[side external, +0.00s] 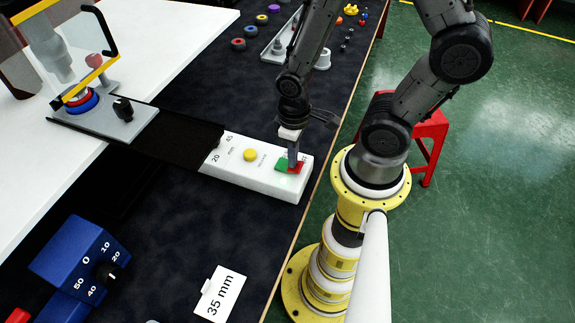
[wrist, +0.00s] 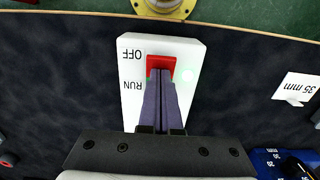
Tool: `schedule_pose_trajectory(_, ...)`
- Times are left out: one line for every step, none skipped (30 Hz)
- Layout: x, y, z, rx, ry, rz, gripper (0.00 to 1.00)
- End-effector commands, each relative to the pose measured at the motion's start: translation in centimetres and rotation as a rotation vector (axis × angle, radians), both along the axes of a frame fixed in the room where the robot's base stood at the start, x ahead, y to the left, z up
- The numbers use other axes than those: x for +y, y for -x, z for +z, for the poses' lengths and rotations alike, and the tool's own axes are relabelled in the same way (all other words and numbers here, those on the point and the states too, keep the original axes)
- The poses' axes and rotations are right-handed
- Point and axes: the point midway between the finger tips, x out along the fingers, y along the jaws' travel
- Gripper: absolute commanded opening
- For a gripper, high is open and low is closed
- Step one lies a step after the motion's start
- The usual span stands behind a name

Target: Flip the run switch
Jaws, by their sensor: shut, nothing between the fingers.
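The run switch is a rocker with a green part (side external: 282,163) and a red part (side external: 296,169) at the right end of a white control box (side external: 262,184). In the wrist view the red part (wrist: 161,62) lies beside the OFF label, and my fingers hide the rest of the rocker near the RUN label. My gripper (side external: 293,166) is shut and empty, pointing down with its tips over the switch. In the wrist view my gripper tips (wrist: 160,74) overlap the red part's edge. I cannot tell whether they touch it.
A yellow button (side external: 250,155) sits left of the switch on the box. A dark belt (side external: 165,140) leads to a station with a clear, yellow-edged guard (side external: 98,75). A blue dial box (side external: 75,255) and a 35 mm card (side external: 221,294) are at the front.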

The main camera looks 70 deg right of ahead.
Motion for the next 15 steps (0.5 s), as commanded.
schedule_pose_trajectory(0.00,-0.03,-0.09,0.000,0.000,0.000,0.00)
schedule_pose_trajectory(0.00,-0.03,-0.13,0.000,0.000,0.000,0.00)
schedule_pose_trajectory(0.00,-0.03,-0.18,0.000,0.000,0.000,0.00)
schedule_pose_trajectory(0.00,-0.03,-0.22,0.000,0.000,0.000,0.00)
schedule_pose_trajectory(0.00,-0.03,-0.26,0.000,0.000,0.000,0.00)
schedule_pose_trajectory(0.00,-0.03,-0.32,0.000,0.000,0.000,0.00)
schedule_pose_trajectory(0.00,-0.03,-0.36,0.000,0.000,0.000,0.00)
schedule_pose_trajectory(0.00,-0.03,-0.40,0.000,0.000,0.000,0.00)
schedule_pose_trajectory(0.00,-0.02,-0.46,0.001,0.000,0.000,0.00)
schedule_pose_trajectory(0.00,-0.02,-0.50,0.001,0.000,0.000,0.00)
schedule_pose_trajectory(0.00,-0.02,-0.54,0.001,0.000,0.000,0.00)
schedule_pose_trajectory(0.00,-0.03,-0.51,0.000,0.000,0.000,0.00)
schedule_pose_trajectory(0.00,-0.04,-0.47,0.000,0.000,0.000,0.00)
schedule_pose_trajectory(0.00,-0.06,-0.39,-0.001,0.000,0.000,0.00)
schedule_pose_trajectory(0.00,-0.09,-0.22,-0.002,0.000,0.000,0.00)
